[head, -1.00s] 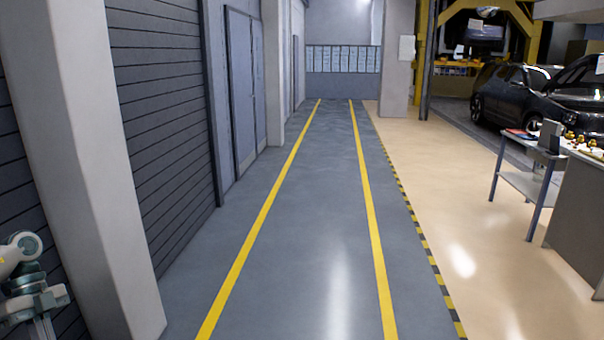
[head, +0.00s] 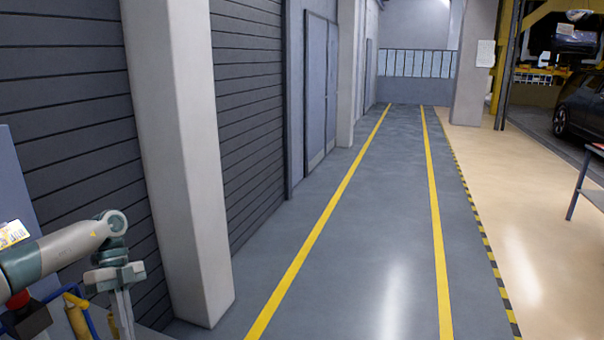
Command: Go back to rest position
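My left arm reaches in from the lower left of the head view. My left gripper (head: 122,315) hangs pointing down in front of the dark slatted shutter. Its fingers look close together, but their tips run to the bottom edge, so I cannot tell whether it is open or shut. I see nothing between the fingers. My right gripper is not in view.
A pale pillar (head: 185,170) stands right of my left arm, against the dark shutter (head: 75,110). A grey walkway (head: 370,230) between yellow lines is clear. A table (head: 593,190) and a dark car (head: 582,108) are at the right edge. Blue-and-yellow items (head: 78,312) sit lower left.

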